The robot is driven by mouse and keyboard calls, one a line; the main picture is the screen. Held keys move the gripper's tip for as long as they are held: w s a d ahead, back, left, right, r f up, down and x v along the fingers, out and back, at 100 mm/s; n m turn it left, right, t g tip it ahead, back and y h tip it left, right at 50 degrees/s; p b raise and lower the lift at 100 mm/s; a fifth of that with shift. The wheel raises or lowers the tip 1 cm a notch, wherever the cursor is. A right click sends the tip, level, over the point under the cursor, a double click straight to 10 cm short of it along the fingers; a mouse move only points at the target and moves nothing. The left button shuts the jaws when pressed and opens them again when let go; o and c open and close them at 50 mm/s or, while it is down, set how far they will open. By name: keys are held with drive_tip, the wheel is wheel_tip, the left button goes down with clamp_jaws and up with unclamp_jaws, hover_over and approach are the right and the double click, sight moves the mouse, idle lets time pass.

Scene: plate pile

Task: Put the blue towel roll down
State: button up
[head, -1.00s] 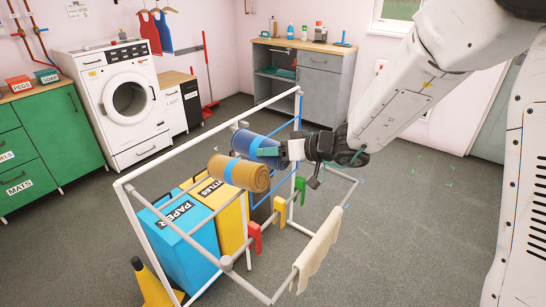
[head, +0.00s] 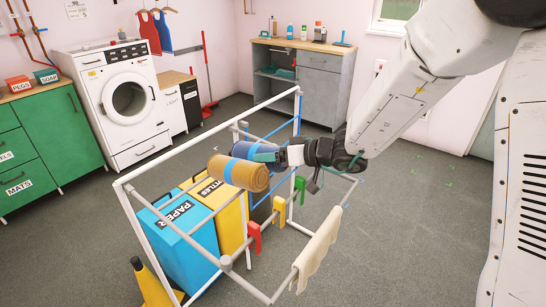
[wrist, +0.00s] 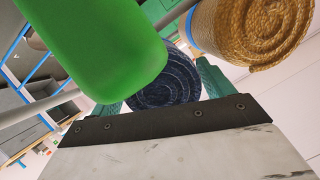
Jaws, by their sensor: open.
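The blue towel roll (head: 243,150) lies at the top of the white rack, just behind the tan roll; its dark blue spiral end (wrist: 165,82) faces me in the wrist view. My gripper (head: 266,154) is at the roll's right end. Its teal fingers stand open on both sides of the roll, and I cannot tell whether they still touch it. The tan roll with a light blue band (head: 238,173) lies across the rack rails. The blue roll's underside is hidden, so its contact with the rails is unclear.
The white rack (head: 123,187) carries red, yellow and green pegs (head: 299,185) and a cream cloth (head: 316,250). A large green shape (wrist: 95,45) blocks part of the wrist view. Blue and yellow bins (head: 180,240) stand beneath. Floor to the right is clear.

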drive_tip(key=v, duration=1.2)
drive_tip(key=s+r+g+h, duration=0.1)
drive_tip(key=s+r+g, duration=0.2)
drive_tip(key=s, duration=0.4)
drive_tip(key=s+r+g+h, duration=0.1)
drive_tip(key=s+r+g, duration=0.15)
drive_tip(key=s, duration=0.55)
drive_tip(key=s+d+m+h, duration=0.7)
drive_tip(key=s+d+h, duration=0.3)
drive_tip(key=s+d, duration=0.4)
drive_tip(key=shift+d+r, duration=0.35)
drive_tip(key=shift+r, duration=0.15)
